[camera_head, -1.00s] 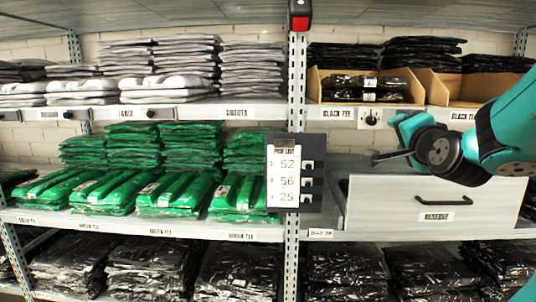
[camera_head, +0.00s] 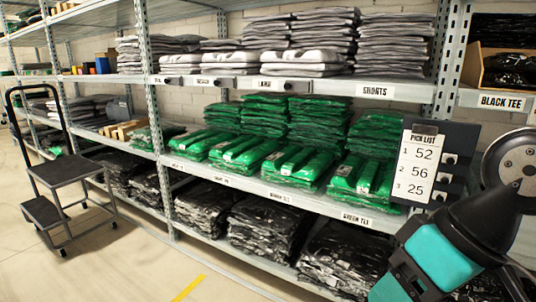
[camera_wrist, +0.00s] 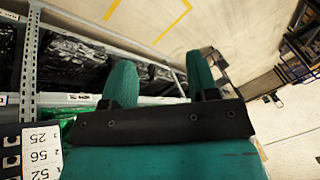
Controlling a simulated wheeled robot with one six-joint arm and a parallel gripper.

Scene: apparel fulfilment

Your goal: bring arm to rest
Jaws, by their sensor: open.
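My gripper (camera_wrist: 159,62) shows in the wrist view with its two teal fingers spread apart and nothing between them. Past the fingers are a shelf edge with dark bagged garments and the pale floor. In the head view my teal and black arm is bent at the lower right, in front of the shelving. I cannot make out the fingers there. The pick list board (camera_head: 420,165) hangs on the rack beside the arm, showing 52, 56 and 25. It also shows at the lower left of the wrist view (camera_wrist: 35,150).
A black step cart (camera_head: 65,175) stands at the left. The floor (camera_head: 120,255) in front is clear, with a yellow line (camera_head: 188,288).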

